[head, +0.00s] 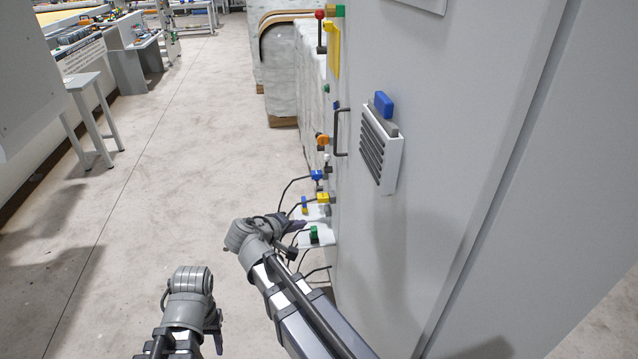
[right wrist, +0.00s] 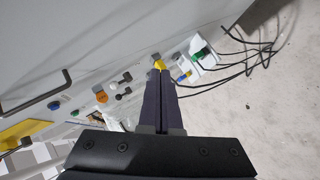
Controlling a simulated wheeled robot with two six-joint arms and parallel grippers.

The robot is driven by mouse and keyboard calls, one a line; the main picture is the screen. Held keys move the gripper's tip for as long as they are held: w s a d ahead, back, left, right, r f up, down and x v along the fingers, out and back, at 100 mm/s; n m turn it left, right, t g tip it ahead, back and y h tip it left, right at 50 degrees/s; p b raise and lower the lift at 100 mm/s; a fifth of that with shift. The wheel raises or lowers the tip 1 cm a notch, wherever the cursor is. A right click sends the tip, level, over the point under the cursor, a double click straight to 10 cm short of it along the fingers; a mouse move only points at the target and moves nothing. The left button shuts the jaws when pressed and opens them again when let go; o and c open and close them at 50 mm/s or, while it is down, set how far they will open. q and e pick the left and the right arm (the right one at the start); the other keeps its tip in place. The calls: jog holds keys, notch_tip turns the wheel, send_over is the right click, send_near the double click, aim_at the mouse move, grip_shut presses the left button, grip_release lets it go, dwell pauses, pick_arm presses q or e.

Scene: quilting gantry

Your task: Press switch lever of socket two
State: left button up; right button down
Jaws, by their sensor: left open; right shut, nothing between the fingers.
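A row of sockets with coloured parts and black cables runs along the cabinet's side. A yellow block (head: 323,198), a blue plug (head: 317,175) and a green block (head: 314,234) stand out there. In the right wrist view the yellow block (right wrist: 159,63) is just beyond my fingertips, and a white socket plate with a blue part (right wrist: 186,77) and a green part (right wrist: 201,53) is to its right. I cannot tell which is socket two. My right gripper (right wrist: 160,73) is shut and empty; contact is unclear. My left gripper (head: 218,337) is open, low, away from the panel.
The grey cabinet (head: 440,140) fills the right side. Its panel carries a black handle (head: 340,132), an orange knob (head: 323,140) and a vent (head: 381,150). Loose cables (right wrist: 240,45) hang around the sockets. The floor (head: 190,130) to the left is clear.

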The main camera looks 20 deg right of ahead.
aim_at(325, 161)
pick_arm(q)
notch_tip(325, 161, down, 18)
jog(key=b, duration=1.5)
jog(key=shift+r+b, duration=0.25)
jog(key=shift+b, duration=0.05)
pick_arm(e)
jog(key=w+d+f+n+t+h, duration=0.1)
jog(key=w+d+n+t+h, duration=0.3)
jog(key=w, duration=0.7)
jog(key=shift+w+d+f+t+h, duration=0.3)
jog(key=shift+d+t+h, duration=0.6)
jog(key=shift+t, duration=0.9)
jog(key=shift+w+d+r, duration=0.1)
jog(key=shift+d+r, duration=0.05)
jog(key=shift+d, duration=0.1)
pick_arm(q)
notch_tip(325, 161, up, 3)
jog(key=p, duration=0.2)
jog(key=shift+f+p, duration=0.15)
jog(key=shift+p, duration=0.25)
pick_arm(e)
jog(key=x, duration=1.3)
jog(key=shift+w+d, duration=0.3)
